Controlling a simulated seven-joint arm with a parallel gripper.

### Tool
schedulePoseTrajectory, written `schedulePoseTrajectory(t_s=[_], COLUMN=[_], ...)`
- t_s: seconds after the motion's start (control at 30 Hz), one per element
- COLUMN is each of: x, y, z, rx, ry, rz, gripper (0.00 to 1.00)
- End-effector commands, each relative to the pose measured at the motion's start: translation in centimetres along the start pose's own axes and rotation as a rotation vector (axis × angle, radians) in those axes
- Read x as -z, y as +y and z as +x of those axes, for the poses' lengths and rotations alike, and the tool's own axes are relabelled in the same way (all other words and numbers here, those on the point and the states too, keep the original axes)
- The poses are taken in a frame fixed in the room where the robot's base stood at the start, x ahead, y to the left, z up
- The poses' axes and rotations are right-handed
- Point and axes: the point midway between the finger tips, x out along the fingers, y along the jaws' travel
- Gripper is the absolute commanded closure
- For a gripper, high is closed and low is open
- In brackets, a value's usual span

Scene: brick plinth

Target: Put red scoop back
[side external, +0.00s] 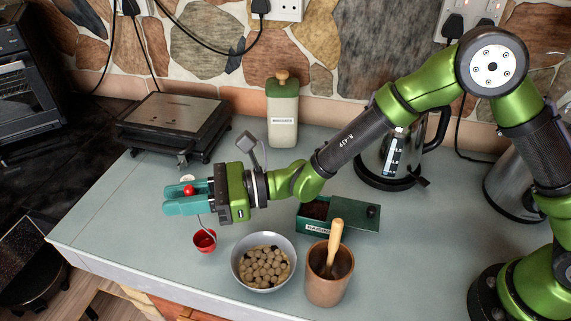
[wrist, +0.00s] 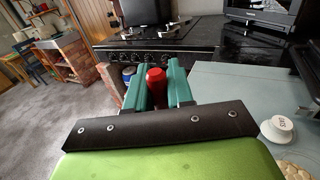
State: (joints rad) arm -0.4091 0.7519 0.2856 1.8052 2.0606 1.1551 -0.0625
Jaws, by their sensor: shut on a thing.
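My gripper (side external: 172,198) has teal fingers and points left over the counter's left part. It is shut on the handle of the red scoop; the red handle end (side external: 190,190) shows between the fingers. A thin metal stem runs down from there to the scoop's small red bowl (side external: 205,241), which hangs below the gripper, close to the counter; I cannot tell whether it touches. In the wrist view the red handle (wrist: 156,78) stands between the two fingers (wrist: 157,88), and the scoop bowl is hidden.
A bowl of round brown nuts (side external: 263,236), a brown cup with a wooden-handled tool (side external: 330,285) and an open green box (side external: 313,224) stand right of the scoop. Behind are a flat grill (side external: 178,125), a canister (side external: 283,112) and a kettle (side external: 388,165). A white knob-like item (wrist: 278,128) lies right of my gripper.

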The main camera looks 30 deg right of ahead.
Motion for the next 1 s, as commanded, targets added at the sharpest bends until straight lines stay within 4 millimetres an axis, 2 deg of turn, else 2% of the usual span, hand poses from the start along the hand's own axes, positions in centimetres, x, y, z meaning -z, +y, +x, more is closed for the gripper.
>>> schedulePoseTrajectory(t_s=[0.17,0.4,0.77,0.8,0.93,1.0], x=[1.4,4.4,4.8,4.8,4.8,4.8], y=[0.0,0.1,0.0,0.0,0.0,0.0], z=[0.0,0.0,0.0,0.0,0.0,0.0], rx=[0.0,-0.001,0.0,0.0,0.0,0.0], ry=[-0.001,-0.001,-0.001,-0.001,-0.001,-0.001], rz=[0.001,0.0,-0.001,-0.001,-0.002,-0.002], gripper=[1.0,1.0,1.0,0.74,0.54,0.53])
